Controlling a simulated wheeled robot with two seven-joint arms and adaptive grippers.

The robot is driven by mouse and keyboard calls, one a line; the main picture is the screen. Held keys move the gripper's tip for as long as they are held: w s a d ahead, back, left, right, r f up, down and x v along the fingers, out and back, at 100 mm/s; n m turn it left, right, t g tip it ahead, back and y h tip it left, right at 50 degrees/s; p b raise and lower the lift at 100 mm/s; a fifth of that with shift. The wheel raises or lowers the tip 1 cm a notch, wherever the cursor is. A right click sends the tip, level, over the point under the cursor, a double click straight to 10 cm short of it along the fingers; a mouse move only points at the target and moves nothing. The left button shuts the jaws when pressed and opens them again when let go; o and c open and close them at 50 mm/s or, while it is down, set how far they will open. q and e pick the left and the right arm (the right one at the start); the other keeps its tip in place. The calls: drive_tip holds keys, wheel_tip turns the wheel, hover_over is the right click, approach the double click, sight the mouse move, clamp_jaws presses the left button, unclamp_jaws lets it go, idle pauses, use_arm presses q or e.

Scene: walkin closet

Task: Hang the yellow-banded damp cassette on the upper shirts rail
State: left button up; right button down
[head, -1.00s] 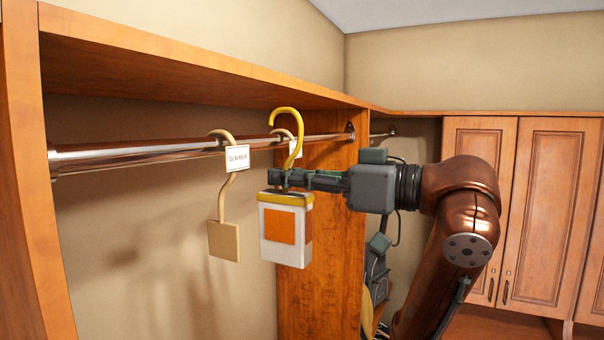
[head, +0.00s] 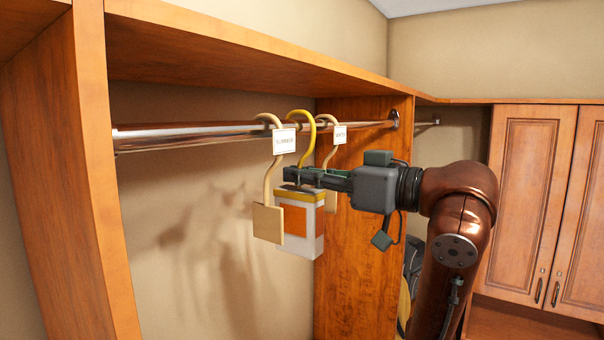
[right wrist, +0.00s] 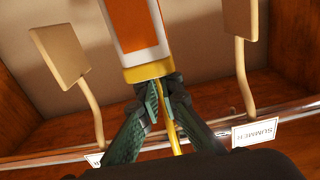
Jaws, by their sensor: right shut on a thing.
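The damp cassette (head: 308,238) is a white box with an orange panel, a yellow band and a yellow hook (head: 302,122). My right gripper (head: 296,176) is shut on it at the base of the hook, just above the band. The cassette hangs upright between two tan hangers, partly behind the left one. The hook's top is level with the metal rail (head: 200,135); I cannot tell whether it touches the rail. In the right wrist view the cassette (right wrist: 138,30) shows beyond the fingers (right wrist: 160,97). My left gripper is not in view.
A tan hanger with a label and square plate (head: 268,222) hangs close left of the cassette. Another labelled hanger (head: 330,135) hangs close right. A shelf (head: 250,70) runs above the rail, and a wooden divider (head: 360,240) stands at right. The rail's left stretch is clear.

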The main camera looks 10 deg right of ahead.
drive_tip(key=shift+a, duration=0.15)
drive_tip(key=c, duration=2)
unclamp_jaws()
drive_tip(key=shift+f, duration=0.1)
drive_tip(key=shift+c, duration=0.2)
